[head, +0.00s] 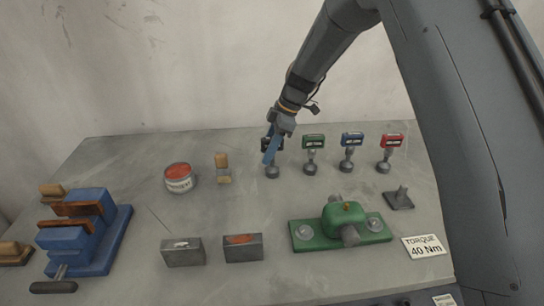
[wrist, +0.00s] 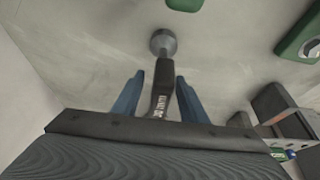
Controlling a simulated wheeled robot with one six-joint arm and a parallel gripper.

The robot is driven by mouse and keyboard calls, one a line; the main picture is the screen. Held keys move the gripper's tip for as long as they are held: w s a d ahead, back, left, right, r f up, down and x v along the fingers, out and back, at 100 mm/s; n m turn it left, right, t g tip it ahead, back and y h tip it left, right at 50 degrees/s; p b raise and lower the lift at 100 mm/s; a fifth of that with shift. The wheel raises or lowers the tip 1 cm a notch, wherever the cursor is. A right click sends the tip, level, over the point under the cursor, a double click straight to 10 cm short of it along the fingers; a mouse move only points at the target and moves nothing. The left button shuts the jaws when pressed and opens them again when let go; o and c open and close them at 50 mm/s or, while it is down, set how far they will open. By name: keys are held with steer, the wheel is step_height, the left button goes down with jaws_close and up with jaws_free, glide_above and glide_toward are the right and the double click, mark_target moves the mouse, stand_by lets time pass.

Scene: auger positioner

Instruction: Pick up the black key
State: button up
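The black key (head: 266,143) stands on the table at the left end of a row of similar keys, partly hidden by my gripper in the head view. In the wrist view the black key (wrist: 164,82) lies between my two blue fingers, with its grey round foot beyond the fingertips. My gripper (head: 270,154) reaches down at the key from above. In the wrist view my gripper (wrist: 159,82) is open, with a gap on each side of the key. I see no finger touching it.
Green (head: 313,142), blue (head: 352,140) and red (head: 391,141) keys stand to the right. A green fixture (head: 310,237) and two grey blocks are in front. A red-topped can (head: 179,178), a brush (head: 222,168) and a blue vise (head: 92,232) are left.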

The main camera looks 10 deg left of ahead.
steer(key=shift+f, duration=0.1)
steer(key=shift+c, duration=0.4)
jaws_close()
